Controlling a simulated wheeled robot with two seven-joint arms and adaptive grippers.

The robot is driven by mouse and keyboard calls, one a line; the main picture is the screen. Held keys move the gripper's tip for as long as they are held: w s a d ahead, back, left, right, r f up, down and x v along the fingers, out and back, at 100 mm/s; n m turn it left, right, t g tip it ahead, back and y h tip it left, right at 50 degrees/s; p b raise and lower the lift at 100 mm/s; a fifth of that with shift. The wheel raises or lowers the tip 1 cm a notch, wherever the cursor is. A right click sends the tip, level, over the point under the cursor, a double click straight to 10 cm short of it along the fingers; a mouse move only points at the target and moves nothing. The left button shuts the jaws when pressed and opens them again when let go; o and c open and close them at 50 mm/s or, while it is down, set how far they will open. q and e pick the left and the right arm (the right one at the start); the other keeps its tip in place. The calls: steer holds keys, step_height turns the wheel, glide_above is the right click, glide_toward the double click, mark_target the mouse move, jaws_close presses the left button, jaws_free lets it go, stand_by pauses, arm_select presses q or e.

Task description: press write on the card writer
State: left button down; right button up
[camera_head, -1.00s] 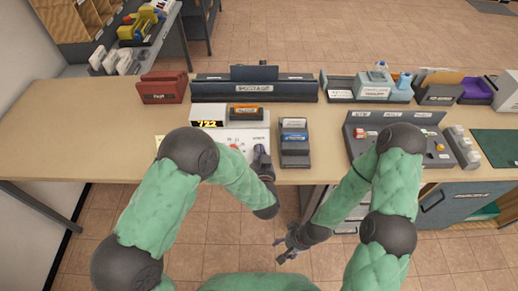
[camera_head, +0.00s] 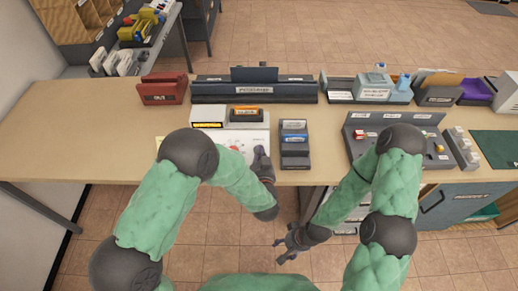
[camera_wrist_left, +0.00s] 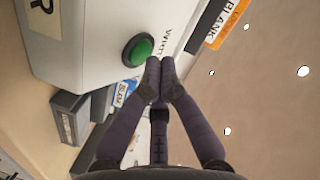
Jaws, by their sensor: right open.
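The card writer (camera_head: 260,137) is a white box on the desk, partly hidden behind my left arm. An orange card stands in its top slot and shows the word BLANK (camera_wrist_left: 226,22) in the left wrist view. A round green button (camera_wrist_left: 138,50) is on its face beside a partly covered "WRITE" label (camera_wrist_left: 167,42). My left gripper (camera_head: 261,152) is at the writer's front right. In the left wrist view its fingertips (camera_wrist_left: 160,68) are together and empty, just beside the button; contact cannot be told. My right gripper (camera_head: 284,243) is open and empty, low in front of the desk.
A dark card rack (camera_head: 295,150) stands right of the writer, close to my left gripper. A grey panel (camera_head: 400,120) is further right. A long dark holder (camera_head: 255,90) and a red box (camera_head: 163,90) stand behind. The desk's left end is clear.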

arm_select(q)
steer(key=shift+s+r, duration=0.15)
steer(key=shift+r, duration=0.05)
steer(key=s+r+p, duration=0.2)
steer(key=r+p, duration=0.2)
steer(key=shift+s+r, duration=0.1)
steer(key=shift+s, duration=0.3)
stand_by(0.4)
stand_by(0.5)
